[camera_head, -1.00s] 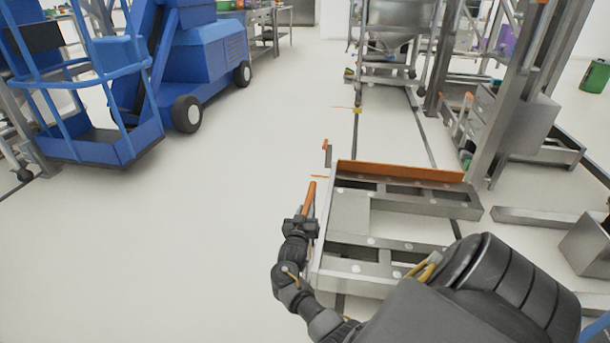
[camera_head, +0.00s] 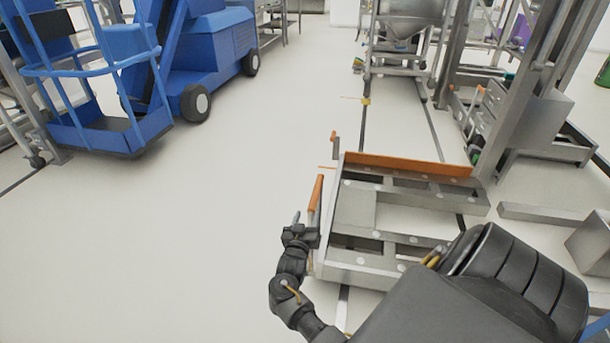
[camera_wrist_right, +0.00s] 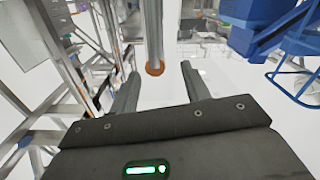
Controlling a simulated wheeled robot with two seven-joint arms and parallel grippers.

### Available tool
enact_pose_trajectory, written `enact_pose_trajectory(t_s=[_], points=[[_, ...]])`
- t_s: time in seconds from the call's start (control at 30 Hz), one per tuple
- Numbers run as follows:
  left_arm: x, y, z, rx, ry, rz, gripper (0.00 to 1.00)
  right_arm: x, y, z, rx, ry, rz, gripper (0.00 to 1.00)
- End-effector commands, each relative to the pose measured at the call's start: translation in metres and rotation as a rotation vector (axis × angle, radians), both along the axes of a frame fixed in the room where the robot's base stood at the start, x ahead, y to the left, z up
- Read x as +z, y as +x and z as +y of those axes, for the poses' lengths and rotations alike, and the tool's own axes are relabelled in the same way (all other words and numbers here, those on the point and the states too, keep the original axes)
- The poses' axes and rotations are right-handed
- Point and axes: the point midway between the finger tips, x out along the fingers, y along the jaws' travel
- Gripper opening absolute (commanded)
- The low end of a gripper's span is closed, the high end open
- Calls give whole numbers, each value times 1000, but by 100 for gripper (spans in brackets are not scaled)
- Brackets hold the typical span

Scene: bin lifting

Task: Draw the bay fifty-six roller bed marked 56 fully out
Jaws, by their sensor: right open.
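A low grey metal roller bed (camera_head: 354,210) with an orange rail (camera_head: 410,165) along its far side lies right of centre in the head view. I cannot read a number 56 on it. An orange handle (camera_head: 316,193) stands up at its left edge. My right gripper (camera_head: 304,220) is open at the handle's lower end, with one finger showing left of it. In the right wrist view the spread, empty-looking fingers (camera_wrist_right: 160,88) have a grey tube with an orange end (camera_wrist_right: 155,68) in the gap just beyond them. Contact cannot be told. My left gripper is out of view.
A blue lift machine (camera_head: 190,60) stands at the upper left. A steel hopper on a frame (camera_head: 405,30) stands at the back. A tall metal post (camera_head: 530,80) and grey beams are on the right. The white floor left of the bed is clear.

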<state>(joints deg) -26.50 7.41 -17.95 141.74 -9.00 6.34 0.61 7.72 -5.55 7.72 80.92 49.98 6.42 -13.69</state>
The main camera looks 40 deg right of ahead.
Motion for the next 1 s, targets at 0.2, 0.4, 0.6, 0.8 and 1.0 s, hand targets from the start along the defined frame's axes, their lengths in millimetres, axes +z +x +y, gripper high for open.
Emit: enact_pose_trajectory(t_s=[0.2,0.4,0.6,0.8,1.0], points=[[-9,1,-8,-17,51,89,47,1,-17,25,-1,2,0,47],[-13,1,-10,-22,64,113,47,0,-21,31,-2,-2,0,47],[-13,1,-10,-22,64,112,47,0,-20,31,-1,-1,-1,47],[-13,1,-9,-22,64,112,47,0,-20,31,-1,0,0,47],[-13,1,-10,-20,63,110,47,1,-12,35,32,30,-34,47]])
